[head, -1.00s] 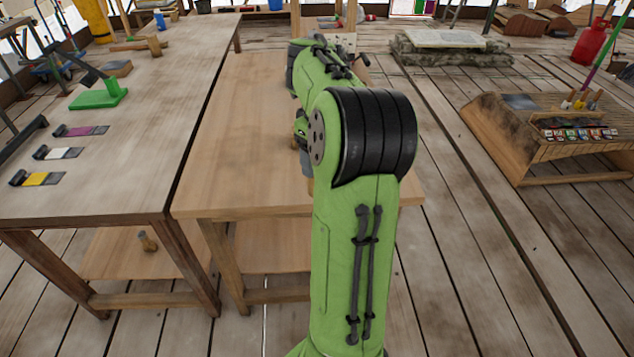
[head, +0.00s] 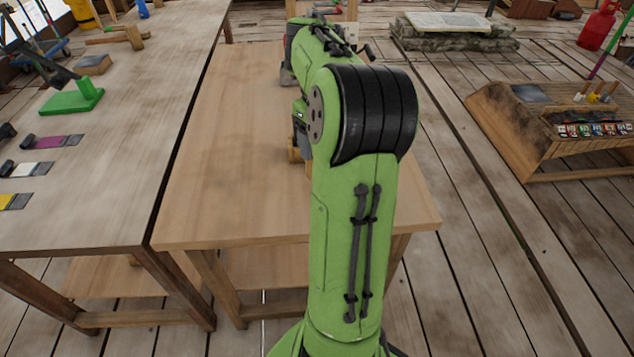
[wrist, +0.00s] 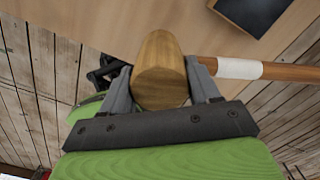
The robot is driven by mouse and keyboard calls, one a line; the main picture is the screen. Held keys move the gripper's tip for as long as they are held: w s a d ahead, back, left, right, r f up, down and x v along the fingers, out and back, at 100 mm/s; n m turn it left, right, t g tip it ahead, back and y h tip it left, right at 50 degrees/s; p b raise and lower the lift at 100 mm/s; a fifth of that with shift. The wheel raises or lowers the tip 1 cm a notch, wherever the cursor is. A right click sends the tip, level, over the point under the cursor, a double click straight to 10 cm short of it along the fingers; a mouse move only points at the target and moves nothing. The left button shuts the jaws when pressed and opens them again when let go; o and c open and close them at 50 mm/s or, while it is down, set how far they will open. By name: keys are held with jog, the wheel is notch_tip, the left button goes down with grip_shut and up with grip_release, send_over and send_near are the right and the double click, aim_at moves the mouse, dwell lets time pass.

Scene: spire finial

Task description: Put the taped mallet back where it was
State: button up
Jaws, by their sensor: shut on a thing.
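The taped mallet shows in the wrist view, with its wooden head (wrist: 160,70) between the fingers of my gripper (wrist: 161,80). Its handle reaches out to the right, with a white tape band (wrist: 239,68) around it. My gripper is shut on the head and holds it near a wooden tabletop; I cannot tell the gap below it. In the head view my arm hides most of the gripper, and a small wooden piece (head: 294,151), likely part of the mallet, shows beside the arm over the bare wooden table (head: 225,150).
A dark flat panel (wrist: 251,14) lies on the wooden surface in the wrist view. The left table (head: 120,190) holds another mallet (head: 133,38), a green block (head: 73,97) and several scrapers (head: 52,141). A wooden stand (head: 500,130) is on the right.

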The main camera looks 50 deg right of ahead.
jog(key=f+b, duration=0.1)
jog(key=f, duration=0.3)
jog(key=f+b, duration=0.2)
jog(key=f, duration=0.2)
jog(key=shift+s+a+f, duration=0.15)
jog(key=shift+s+f, duration=0.05)
jog(key=shift+f, duration=0.2)
jog(key=shift+f, duration=0.15)
jog(key=o, duration=1.5)
